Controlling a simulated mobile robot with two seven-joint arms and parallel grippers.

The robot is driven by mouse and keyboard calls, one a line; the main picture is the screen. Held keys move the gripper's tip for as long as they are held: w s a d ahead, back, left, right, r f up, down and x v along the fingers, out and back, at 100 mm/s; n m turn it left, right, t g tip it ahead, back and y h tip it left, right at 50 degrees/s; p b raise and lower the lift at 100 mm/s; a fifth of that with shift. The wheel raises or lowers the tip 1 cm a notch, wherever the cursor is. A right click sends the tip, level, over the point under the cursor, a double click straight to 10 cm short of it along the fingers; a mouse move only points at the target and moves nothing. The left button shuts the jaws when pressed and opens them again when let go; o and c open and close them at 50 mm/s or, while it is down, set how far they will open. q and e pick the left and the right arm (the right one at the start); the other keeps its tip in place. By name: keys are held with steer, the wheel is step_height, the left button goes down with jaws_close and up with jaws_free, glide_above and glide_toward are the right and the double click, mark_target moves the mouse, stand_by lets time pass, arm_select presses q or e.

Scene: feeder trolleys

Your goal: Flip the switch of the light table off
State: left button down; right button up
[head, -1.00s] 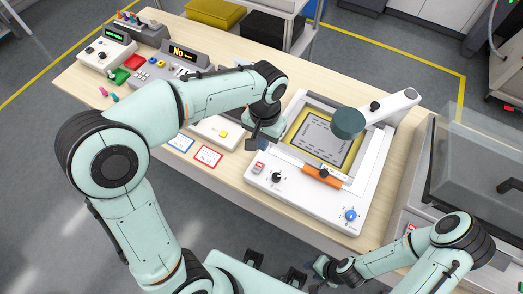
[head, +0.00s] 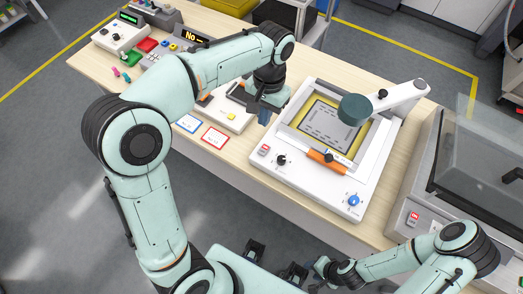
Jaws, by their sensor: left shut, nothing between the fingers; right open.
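The white tabletop unit (head: 318,189), apparently the light table, has a yellow-framed grey panel (head: 325,125). A small red rocker switch (head: 264,150) is at its front left corner; its position is too small to tell. A black knob (head: 281,160) is beside it and a blue knob (head: 354,201) is at the front right. My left gripper (head: 264,118) is shut and empty, pointing down by the unit's left edge, behind the switch in the picture and apart from it. My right gripper (head: 319,272) is open, low in front of the table, away from the unit.
A green-grey lamp head (head: 353,109) on a white arm overhangs the panel. An orange-handled bar (head: 326,161) lies across the panel's front. Blue and red cards (head: 215,138) lie left of the unit. A clear-lidded machine (head: 405,222) stands close on the right.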

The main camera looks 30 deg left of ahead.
arm_select(q)
steer(key=b, duration=0.2)
glide_toward(258, 153)
steer(key=f, duration=0.6)
steer(key=shift+s+f, duration=0.3)
steer(key=shift+s, duration=0.05)
arm_select(e)
steer(key=s+f, duration=0.1)
steer(key=f, duration=0.1)
steer(key=shift+s+d+f, duration=0.15)
steer(key=shift+s+f, duration=0.2)
steer(key=shift+f, duration=0.05)
